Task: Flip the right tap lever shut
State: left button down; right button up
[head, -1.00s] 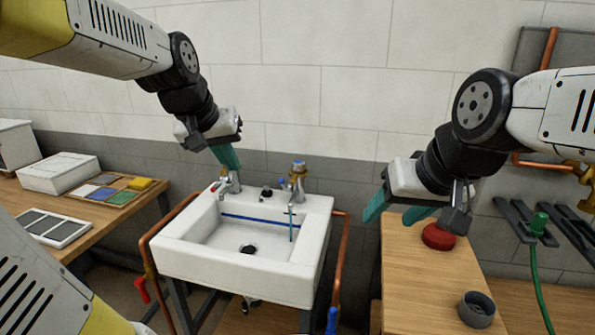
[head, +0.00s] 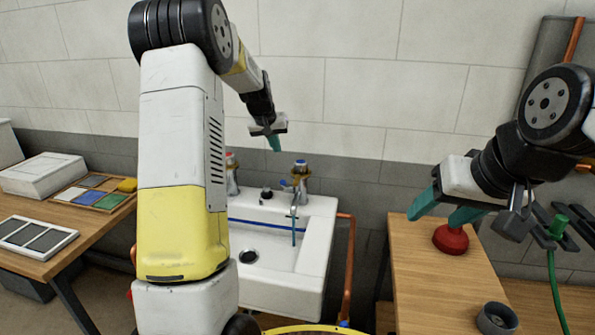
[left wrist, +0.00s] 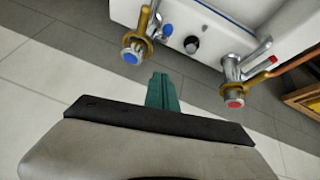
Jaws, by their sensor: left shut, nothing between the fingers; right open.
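The right tap (head: 300,180) stands on the back right of the white sink (head: 318,235), with a blue-topped cap. Its small blue lever (head: 285,183) points left in the head view. The blue cap also shows in the left wrist view (left wrist: 130,57), with a blue lever tip (left wrist: 167,30) beside it. A thin blue-green strip (head: 293,232), like running water, hangs below the spout. My left gripper (head: 274,144) is shut and empty, above and slightly left of the right tap, apart from it. My right gripper (head: 434,217) is open, over the right bench.
The left tap (head: 232,175), with a red cap, is partly hidden behind my left arm. A red dome-shaped object (head: 450,239) and a dark grey ring (head: 496,318) are on the right bench (head: 430,290). Copper pipes (head: 346,260) flank the sink.

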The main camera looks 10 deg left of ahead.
pick_arm(q)
send_over(287, 186)
jog(key=a, duration=0.2)
jog(key=f, duration=1)
jog(key=shift+w+d+f, duration=0.15)
jog(key=shift+w+f, duration=0.15)
jog(key=shift+f, duration=0.05)
jog(key=shift+s+d+f, duration=0.1)
jog(key=shift+s+f, duration=0.2)
